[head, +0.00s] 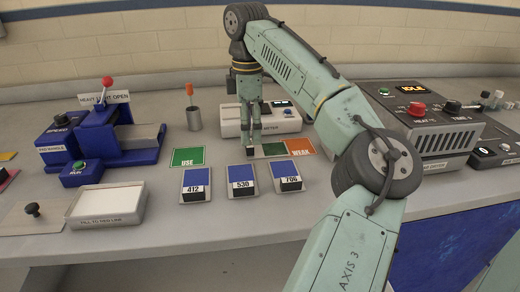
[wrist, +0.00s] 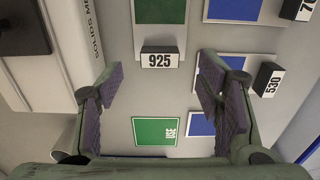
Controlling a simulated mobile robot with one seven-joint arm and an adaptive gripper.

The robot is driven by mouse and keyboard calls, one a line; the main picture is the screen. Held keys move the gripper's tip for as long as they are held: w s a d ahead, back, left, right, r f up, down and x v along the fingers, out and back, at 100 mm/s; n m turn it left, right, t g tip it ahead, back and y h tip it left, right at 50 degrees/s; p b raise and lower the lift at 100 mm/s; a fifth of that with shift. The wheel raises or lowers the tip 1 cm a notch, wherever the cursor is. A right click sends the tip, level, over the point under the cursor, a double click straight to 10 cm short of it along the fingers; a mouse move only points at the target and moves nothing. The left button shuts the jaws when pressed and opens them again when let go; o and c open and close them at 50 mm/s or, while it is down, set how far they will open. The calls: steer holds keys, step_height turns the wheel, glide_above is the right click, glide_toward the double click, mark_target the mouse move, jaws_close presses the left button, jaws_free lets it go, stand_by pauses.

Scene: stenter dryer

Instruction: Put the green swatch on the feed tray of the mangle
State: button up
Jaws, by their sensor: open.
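In the head view the swatch's dark green face (head: 273,149) is partly hidden by my gripper (head: 253,138).
Blue swatches 412 (head: 196,183), 530 (head: 241,179) and 706 (head: 286,176) lie in front of my gripper. A green USE card (head: 188,157) and an orange WEAK card (head: 300,147) flank it. A white meter (head: 281,120) is behind; a white-filled tray (head: 106,205) is front left.

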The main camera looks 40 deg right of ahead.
mark_target(251, 143)
steer(key=shift+d+f, duration=0.15)
steer(key=shift+f, duration=1.75)
steer(key=shift+c, duration=0.6)
steer(key=c, duration=1.3)
steer(key=shift+r, duration=0.15)
steer(key=shift+r, duration=0.55)
step_height(251, 143, up, 2)
steer(key=s+a+b, duration=0.1)
steer(key=s+a, duration=0.1)
steer(key=s, duration=0.2)
steer(key=s+a+r+b, duration=0.1)
steer(key=s+a, duration=0.2)
steer(key=s, duration=0.2)
steer(key=s+a+b, duration=0.1)
steer(key=s+a, duration=0.1)
steer(key=s, duration=0.3)
steer(key=shift+s+a+r, duration=0.2)
steer(key=shift+r, duration=0.1)
